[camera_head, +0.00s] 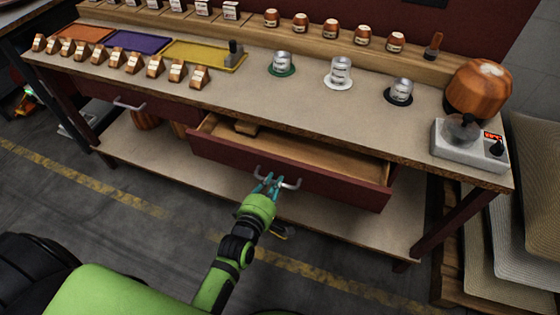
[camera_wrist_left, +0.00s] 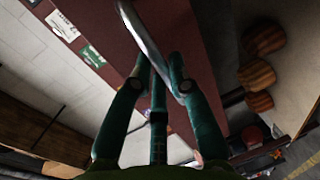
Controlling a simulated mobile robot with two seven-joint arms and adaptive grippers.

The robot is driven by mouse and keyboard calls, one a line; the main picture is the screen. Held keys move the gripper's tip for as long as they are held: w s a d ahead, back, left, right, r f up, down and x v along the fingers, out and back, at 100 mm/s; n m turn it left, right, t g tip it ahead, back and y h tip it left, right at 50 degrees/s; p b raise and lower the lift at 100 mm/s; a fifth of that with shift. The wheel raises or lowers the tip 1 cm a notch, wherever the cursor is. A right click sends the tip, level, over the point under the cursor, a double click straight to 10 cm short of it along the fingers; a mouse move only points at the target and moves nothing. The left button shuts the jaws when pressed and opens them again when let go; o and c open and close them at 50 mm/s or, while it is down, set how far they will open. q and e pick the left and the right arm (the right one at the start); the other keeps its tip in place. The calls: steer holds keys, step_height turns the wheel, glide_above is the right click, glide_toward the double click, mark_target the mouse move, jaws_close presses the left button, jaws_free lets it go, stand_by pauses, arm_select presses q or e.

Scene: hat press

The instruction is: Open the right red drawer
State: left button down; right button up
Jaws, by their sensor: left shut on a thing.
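The right red drawer (camera_head: 340,179) is pulled partway out from under the workbench, and its wooden inside shows in the head view. A small wooden block lies at the back left of its opening. The drawer's metal handle (camera_head: 292,184) is on its front. My left gripper (camera_head: 268,184) is shut on the handle, at its left part. In the left wrist view the gripper's teal fingers (camera_wrist_left: 160,75) close around the grey handle bar (camera_wrist_left: 147,35), with the red drawer front (camera_wrist_left: 190,45) behind. My right gripper is not in view.
The left red drawer (camera_head: 150,107) is shut. The workbench top (camera_head: 330,110) holds several metal cups on coloured discs, wooden pieces and coloured trays. A lower shelf (camera_head: 130,145) runs beneath the drawers.

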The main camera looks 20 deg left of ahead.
arm_select(q)
steer(key=f+p+v, duration=0.2)
steer(key=p+v, duration=0.1)
steer(key=v, duration=1)
steer(key=shift+s+f, duration=0.35)
steer(key=shift+s, duration=0.2)
steer(key=c, duration=1.2)
jaws_free()
steer(key=v, duration=1.2)
